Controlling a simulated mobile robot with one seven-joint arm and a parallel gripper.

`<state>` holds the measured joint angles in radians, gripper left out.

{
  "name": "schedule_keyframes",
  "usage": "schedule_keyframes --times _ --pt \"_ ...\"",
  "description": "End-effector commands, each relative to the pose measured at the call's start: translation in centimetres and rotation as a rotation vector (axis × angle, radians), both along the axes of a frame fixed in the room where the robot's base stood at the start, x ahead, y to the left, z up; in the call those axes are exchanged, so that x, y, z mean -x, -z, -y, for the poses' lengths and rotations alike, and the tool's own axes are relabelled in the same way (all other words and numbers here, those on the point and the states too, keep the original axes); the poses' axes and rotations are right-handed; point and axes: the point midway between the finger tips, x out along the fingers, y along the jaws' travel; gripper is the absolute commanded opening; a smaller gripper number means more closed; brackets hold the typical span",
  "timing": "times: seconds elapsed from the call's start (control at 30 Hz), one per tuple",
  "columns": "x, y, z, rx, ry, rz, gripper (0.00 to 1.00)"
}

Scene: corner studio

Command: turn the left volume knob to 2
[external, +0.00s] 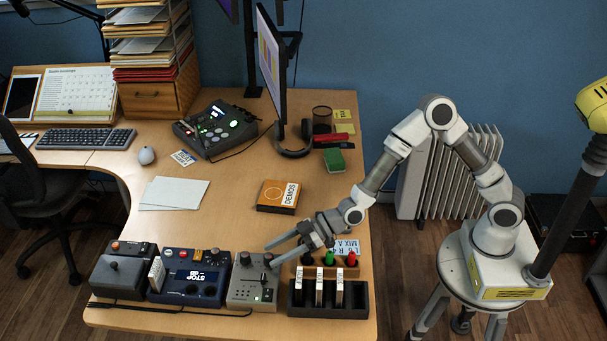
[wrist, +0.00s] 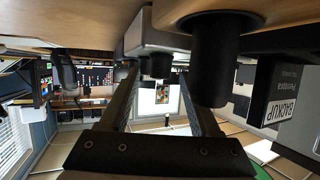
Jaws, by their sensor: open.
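The grey mixer box (external: 252,292) stands at the table's front edge. Its left knob (external: 245,259) is dark and round, and its right knob (external: 267,261) is beside my fingers. My gripper (external: 269,254) is open, low over the back of the mixer, fingers pointing left. In the wrist view, which is upside down, a small dark knob (wrist: 157,66) shows between my fingertips (wrist: 156,72); whether they touch it I cannot tell. A larger black cylinder (wrist: 222,60) is close by, outside the right-hand finger. The knob's pointer and scale are too small to read.
A blue device reading STOP (external: 188,277) stands just left of the mixer. A black rack with white-labelled cartridges (external: 328,310) stands right of it, with green and red pegs (external: 330,258) behind. An orange DEMOS box (external: 278,196) lies further back; the table around it is clear.

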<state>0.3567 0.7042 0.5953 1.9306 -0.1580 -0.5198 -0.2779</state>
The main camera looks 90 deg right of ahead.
Motion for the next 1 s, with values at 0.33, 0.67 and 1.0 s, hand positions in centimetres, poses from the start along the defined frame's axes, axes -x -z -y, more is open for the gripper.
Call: schedule_keyframes --times 0.33,0.67,1.0 --pt "6.5 -3.2 2.6 0.002 0.002 0.001 0.63" --pt "11.6 -5.4 4.7 0.002 0.001 0.0 0.63" --pt "12.8 -5.7 5.0 -0.001 0.0 0.0 0.63"
